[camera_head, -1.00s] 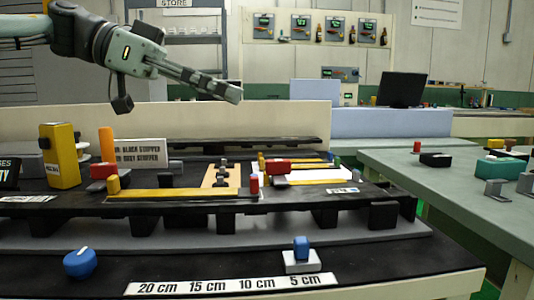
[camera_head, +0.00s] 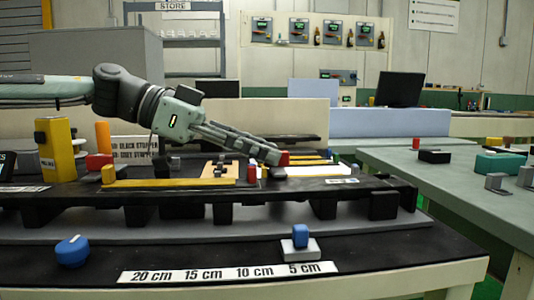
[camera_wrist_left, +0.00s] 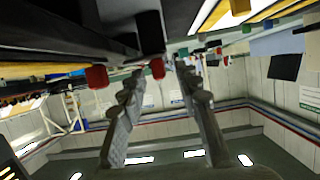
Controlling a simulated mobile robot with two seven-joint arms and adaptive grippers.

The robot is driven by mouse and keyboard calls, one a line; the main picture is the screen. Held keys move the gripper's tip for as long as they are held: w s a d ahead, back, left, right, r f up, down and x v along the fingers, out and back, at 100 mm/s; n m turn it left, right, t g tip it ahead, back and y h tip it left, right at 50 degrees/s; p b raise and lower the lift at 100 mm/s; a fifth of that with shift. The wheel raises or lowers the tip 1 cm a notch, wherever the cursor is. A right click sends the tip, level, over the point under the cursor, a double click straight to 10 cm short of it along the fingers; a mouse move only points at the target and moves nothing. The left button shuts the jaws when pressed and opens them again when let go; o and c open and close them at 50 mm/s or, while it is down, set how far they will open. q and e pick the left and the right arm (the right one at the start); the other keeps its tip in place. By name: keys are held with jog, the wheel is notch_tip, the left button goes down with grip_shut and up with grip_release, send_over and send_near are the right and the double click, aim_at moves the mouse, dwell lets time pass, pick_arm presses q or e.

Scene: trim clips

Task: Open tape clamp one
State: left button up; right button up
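My left gripper (camera_head: 272,156) reaches in from the left over the rack and points down to the right. Its tips are close to a red block (camera_head: 284,158) on a dark base; contact cannot be told. In the left wrist view its two fingers (camera_wrist_left: 160,72) stand apart, with a red piece (camera_wrist_left: 157,68) showing between the tips. Another red block (camera_head: 98,161) sits at the left end of a long yellow strip (camera_head: 170,183). A small upright red peg (camera_head: 252,174) stands at its right end. No label shows which part is tape clamp one. My right gripper is out of view.
The black rack (camera_head: 345,195) carries a yellow post (camera_head: 55,150) and an orange post (camera_head: 103,137) at left. A blue knob (camera_head: 72,251), a blue-topped block (camera_head: 300,238) and a centimetre scale (camera_head: 228,272) lie in front. A green table (camera_head: 450,190) stands at right.

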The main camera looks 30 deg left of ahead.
pick_arm(q)
jog(key=shift+w+d+f, duration=0.25)
jog(key=shift+w+d, duration=0.1)
jog(key=shift+d, duration=0.15)
grip_shut()
